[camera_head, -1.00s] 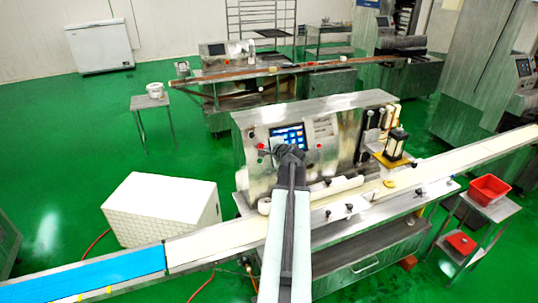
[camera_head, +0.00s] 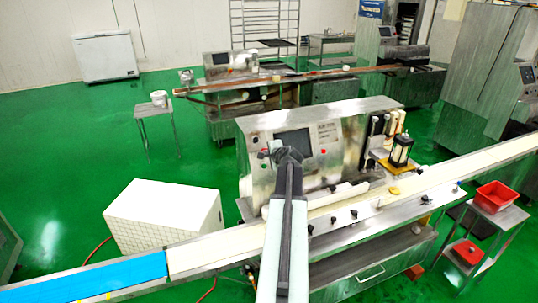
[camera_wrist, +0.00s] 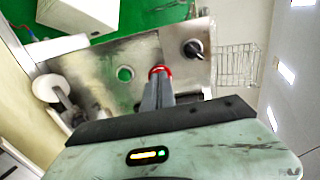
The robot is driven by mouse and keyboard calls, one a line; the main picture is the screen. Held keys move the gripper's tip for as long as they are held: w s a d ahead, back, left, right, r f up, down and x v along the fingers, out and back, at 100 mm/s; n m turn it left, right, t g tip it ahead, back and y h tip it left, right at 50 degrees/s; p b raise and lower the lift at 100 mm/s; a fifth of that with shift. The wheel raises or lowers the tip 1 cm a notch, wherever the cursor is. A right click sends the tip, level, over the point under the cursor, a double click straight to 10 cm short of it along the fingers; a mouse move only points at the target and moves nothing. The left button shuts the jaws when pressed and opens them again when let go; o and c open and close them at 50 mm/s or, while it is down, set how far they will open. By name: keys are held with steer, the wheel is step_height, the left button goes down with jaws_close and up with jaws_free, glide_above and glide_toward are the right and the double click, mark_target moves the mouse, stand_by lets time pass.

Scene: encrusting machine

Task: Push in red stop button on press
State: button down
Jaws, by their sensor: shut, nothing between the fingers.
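The press (camera_head: 350,135) stands in the middle of the head view, with a dark screen (camera_head: 294,142) on its steel front panel. My gripper (camera_head: 276,152) is at the panel, just below and left of the screen. In the wrist view, the red stop button (camera_wrist: 160,70) sits on the steel panel, and the shut fingers of my gripper (camera_wrist: 160,80) reach it and cover part of it. They appear to touch its face. In the head view, my gripper hides that spot. How deep the button sits cannot be told.
A black knob (camera_wrist: 193,48) and a green round spot (camera_wrist: 125,73) flank the button in the wrist view. A small red spot (camera_head: 323,151) shows right of the screen. A conveyor belt (camera_head: 215,250) runs along the press front. A white box (camera_head: 165,215) stands left.

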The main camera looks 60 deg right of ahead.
steer(key=shift+w+d+r, duration=0.1)
steer(key=shift+w+d, duration=0.05)
steer(key=p+v, duration=0.6)
steer(key=v, duration=0.8)
steer(key=shift+p, duration=0.4)
